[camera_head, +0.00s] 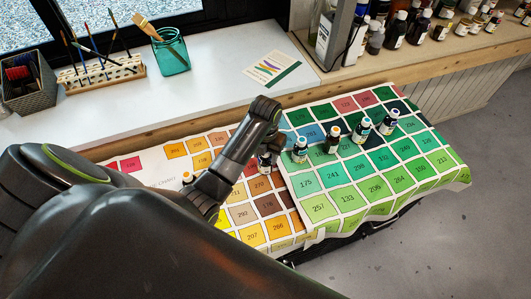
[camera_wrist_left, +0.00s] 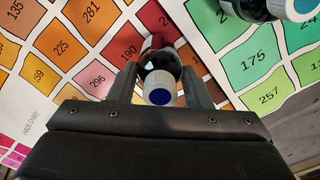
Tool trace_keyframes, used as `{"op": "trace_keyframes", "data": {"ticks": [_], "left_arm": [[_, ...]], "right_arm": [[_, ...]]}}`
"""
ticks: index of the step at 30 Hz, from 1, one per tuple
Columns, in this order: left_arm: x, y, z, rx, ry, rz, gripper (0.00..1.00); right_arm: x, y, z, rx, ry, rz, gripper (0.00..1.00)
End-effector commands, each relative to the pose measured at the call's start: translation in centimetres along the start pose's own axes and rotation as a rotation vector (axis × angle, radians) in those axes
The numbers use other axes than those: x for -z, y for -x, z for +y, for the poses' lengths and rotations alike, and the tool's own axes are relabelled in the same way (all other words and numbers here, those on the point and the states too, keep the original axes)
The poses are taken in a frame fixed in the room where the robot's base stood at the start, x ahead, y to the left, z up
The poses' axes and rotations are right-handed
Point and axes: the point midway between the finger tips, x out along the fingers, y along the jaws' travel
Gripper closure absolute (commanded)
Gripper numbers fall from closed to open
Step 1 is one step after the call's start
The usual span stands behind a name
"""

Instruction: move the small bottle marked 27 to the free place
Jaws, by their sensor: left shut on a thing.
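My left gripper (camera_head: 262,148) is low over the colour chart, shut on a small dark bottle (camera_head: 264,162). In the left wrist view this bottle (camera_wrist_left: 161,67) is between the two fingers, its white cap with a blue top towards the camera. Its number is not readable, so I cannot tell whether it is marked 27. Several similar bottles stand to its right, the nearest being a blue-capped bottle (camera_head: 300,150). Another small bottle with an orange top (camera_head: 187,177) is partly hidden behind my left arm. My right gripper is not in view.
The numbered colour chart (camera_head: 319,206) drapes over the table edge. A white counter (camera_head: 215,75) runs behind it with a brush rack (camera_head: 100,74), a teal glass (camera_head: 171,56) and a card (camera_head: 271,68). More bottles (camera_head: 394,30) line a shelf at upper right.

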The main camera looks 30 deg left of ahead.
Motion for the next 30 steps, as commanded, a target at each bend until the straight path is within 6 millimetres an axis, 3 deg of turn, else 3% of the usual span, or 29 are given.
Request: {"op": "trace_keyframes", "data": {"ticks": [7,8,12,24,30], "left_arm": [[0.0,-0.5,0.0,0.0,0.0,-0.001,0.93],[0.0,-0.3,0.0,0.0,0.0,0.0,0.52],[0.0,-0.2,0.0,0.0,0.0,0.0,0.34],[-0.1,0.3,0.0,0.0,0.0,-0.001,0.34],[-0.2,3.7,0.0,0.0,-0.002,-0.008,0.34]], "right_arm": [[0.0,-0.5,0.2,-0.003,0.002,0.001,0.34],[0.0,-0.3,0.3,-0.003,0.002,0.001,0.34],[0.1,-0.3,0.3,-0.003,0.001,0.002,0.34],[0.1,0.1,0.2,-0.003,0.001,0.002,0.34],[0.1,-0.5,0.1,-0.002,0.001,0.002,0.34]]}}
